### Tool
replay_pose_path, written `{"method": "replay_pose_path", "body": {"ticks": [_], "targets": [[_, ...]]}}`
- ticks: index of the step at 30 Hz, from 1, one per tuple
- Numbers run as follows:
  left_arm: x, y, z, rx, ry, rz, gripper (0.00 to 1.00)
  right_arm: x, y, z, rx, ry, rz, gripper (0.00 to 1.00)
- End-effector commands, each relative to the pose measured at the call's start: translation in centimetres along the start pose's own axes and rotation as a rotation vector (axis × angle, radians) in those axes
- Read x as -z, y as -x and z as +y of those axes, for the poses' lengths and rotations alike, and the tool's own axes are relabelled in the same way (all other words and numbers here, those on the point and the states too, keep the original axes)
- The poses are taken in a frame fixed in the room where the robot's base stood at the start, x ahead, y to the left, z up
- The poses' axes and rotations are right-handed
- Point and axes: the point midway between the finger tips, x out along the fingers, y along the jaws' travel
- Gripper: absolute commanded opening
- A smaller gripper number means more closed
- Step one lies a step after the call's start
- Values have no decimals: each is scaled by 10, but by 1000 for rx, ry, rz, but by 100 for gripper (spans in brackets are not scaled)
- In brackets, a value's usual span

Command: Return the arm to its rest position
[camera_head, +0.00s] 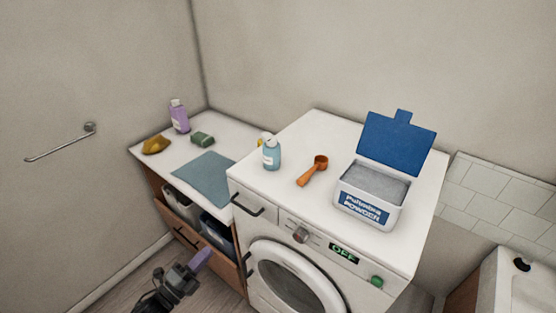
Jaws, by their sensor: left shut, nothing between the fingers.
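My left gripper (200,260) is low in the head view, over the floor in front of the counter's open drawer. Its fingers are shut and hold nothing. It is apart from the drawer and the washing machine as far as I can tell. My right gripper does not show.
The washing machine (330,237) carries an open powder box (367,202), an orange scoop (312,171) and a blue bottle (271,154). The counter (217,138) holds a purple bottle (179,117), a sponge (202,139), a yellow cloth (156,145) and a blue mat (205,176). A drawer (187,236) stands open.

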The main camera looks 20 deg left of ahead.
Motion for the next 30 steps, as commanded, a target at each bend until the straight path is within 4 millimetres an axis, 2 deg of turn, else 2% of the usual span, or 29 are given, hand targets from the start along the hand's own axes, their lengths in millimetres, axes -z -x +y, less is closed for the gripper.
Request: {"method": "replay_pose_path", "body": {"ticks": [4,8,12,16,20,24,30], "targets": [[26,21,27,-23,86,-29,0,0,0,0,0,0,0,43],[70,31,27,-3,221,-71,0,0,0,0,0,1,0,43],[105,39,29,-103,448,-208,0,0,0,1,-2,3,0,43],[125,50,32,-238,666,-350,0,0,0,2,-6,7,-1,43],[142,69,32,-393,884,-510,0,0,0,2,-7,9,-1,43],[157,98,28,-562,1083,-698,0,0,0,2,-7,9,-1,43],[172,140,17,-758,1246,-952,0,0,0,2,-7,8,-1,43]]}}
